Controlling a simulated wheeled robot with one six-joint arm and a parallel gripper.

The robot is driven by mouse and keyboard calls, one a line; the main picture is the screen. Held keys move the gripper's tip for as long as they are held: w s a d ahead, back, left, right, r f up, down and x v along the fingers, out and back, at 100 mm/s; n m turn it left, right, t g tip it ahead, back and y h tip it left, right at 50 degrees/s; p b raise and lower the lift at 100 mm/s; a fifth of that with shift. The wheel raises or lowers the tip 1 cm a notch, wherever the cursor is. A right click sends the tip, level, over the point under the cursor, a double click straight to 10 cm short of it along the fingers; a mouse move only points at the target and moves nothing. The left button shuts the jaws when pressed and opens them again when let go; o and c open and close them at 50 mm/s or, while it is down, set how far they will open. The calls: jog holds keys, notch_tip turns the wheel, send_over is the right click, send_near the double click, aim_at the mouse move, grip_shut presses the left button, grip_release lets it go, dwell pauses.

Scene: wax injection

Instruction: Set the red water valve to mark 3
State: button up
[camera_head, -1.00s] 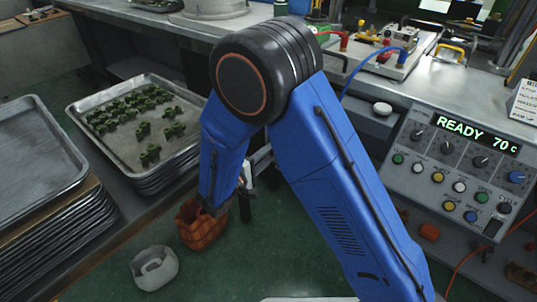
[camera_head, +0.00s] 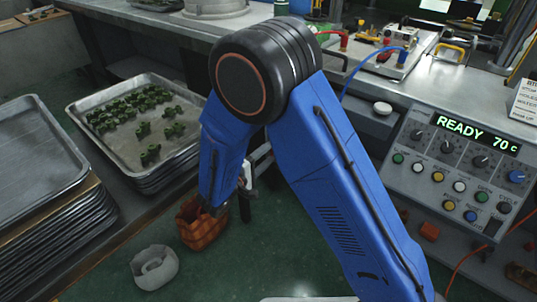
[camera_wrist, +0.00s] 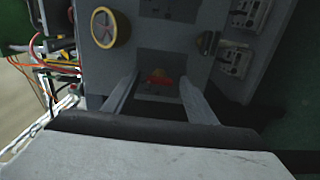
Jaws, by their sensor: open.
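In the wrist view, a small red and orange part (camera_wrist: 161,77), which looks like the red water valve, sits in a dark recess of a grey panel (camera_wrist: 145,25). My gripper (camera_wrist: 160,84) is open. Its two fingers stand on either side of the red part in the picture. I cannot tell how far the fingertips are from it, or whether they touch. No mark numbers are readable, so the valve's setting cannot be told. In the head view, my blue arm covers the middle, and the valve cannot be made out there.
A yellow-ringed round fitting (camera_wrist: 110,27) sits left of the recess. Wires (camera_wrist: 50,70) hang at the left. In the head view, a control box (camera_head: 455,165) reads "READY 70 C". Metal trays (camera_head: 105,145) stand at the left.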

jog(key=v, duration=1.7)
jog(key=shift+s+a, duration=0.15)
jog(key=d+r+m+g, duration=0.2)
jog(key=d+r+g, duration=0.15)
jog(key=d, duration=0.55)
jog(key=d+r+m+g, duration=0.2)
jog(key=d+r+g, duration=0.15)
jog(key=d, duration=0.65)
jog(key=d+r+m+g, duration=0.25)
jog(key=d+g, duration=0.25)
jog(key=d, duration=0.4)
jog(key=s+d+r+m+t+y, duration=0.1)
jog(key=s+d+r+m+y, duration=0.1)
jog(key=s+d+y, duration=0.3)
jog(key=s+d+r+m+t+y, duration=0.1)
jog(key=s+d+r+y, duration=0.4)
jog(key=s, duration=0.6)
jog(key=shift+d+r+m+t+y, duration=0.2)
jog(key=shift+d+m+t+y, duration=0.25)
jog(key=shift+d, duration=0.95)
jog(key=shift+s, duration=0.15)
